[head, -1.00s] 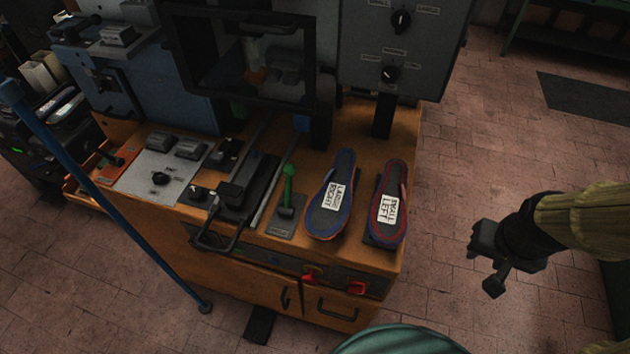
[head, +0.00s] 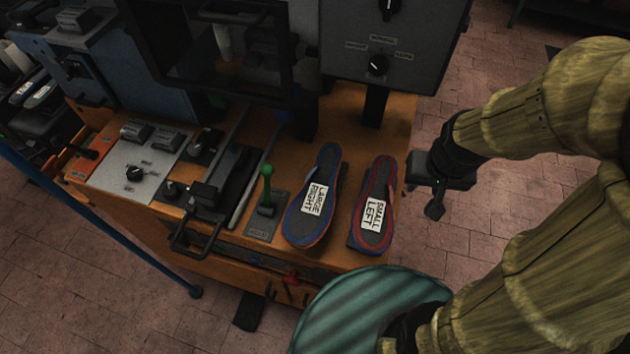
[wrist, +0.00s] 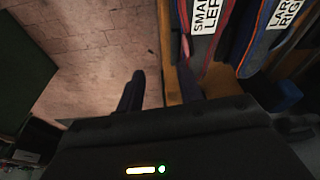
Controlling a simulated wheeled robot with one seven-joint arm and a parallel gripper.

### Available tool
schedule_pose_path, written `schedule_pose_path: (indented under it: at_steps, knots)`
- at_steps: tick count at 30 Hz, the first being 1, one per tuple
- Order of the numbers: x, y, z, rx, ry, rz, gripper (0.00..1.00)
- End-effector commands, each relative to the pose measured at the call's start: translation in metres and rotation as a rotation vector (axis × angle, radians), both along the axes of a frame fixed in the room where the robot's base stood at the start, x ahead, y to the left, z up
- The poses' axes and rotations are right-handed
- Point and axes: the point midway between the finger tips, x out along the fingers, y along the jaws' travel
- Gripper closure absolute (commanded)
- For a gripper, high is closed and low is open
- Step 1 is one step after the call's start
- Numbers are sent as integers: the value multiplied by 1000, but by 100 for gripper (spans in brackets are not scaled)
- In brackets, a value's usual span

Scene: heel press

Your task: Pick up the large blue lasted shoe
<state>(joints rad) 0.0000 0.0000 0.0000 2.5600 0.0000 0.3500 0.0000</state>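The large blue lasted shoe (head: 318,192) lies sole up on the orange bench top, with a blue rim and a white label reading "LARGE RIGHT". It also shows at the top right of the wrist view (wrist: 252,40). A red-rimmed shoe (head: 377,199) labelled "SMALL LEFT" lies to its right, and also shows in the wrist view (wrist: 205,50). My gripper (head: 424,188) is just past the bench's right edge, to the right of the red-rimmed shoe. In the wrist view its two fingers (wrist: 161,92) stand apart with nothing between them.
A lever with a green knob (head: 266,190) stands left of the blue shoe. The dark press frame (head: 290,75) and a grey control box (head: 395,45) rise behind the shoes. Floor is clear right of the bench.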

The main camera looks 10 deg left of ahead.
Motion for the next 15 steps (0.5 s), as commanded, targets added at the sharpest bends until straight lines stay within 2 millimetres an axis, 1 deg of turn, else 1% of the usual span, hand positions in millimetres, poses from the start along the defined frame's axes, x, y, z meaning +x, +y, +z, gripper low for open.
schedule_pose_path:
  at_steps: [5, 6, 8, 9, 11, 12, 14, 15]
  knots:
    - [0, 0, 0, 0, 0, 0, 64]
    - [0, 0, 0, 0, 0, 0, 60]
    - [1, 1, 1, 1, 1, 0, 48]
    - [3, 3, 2, 2, 3, -1, 40]
    - [8, 8, 4, 6, 11, -1, 28]
    - [13, 14, 6, 11, 20, -5, 20]
    - [23, 30, 10, 20, 39, -5, 20]
    - [31, 41, 14, 26, 54, -13, 20]
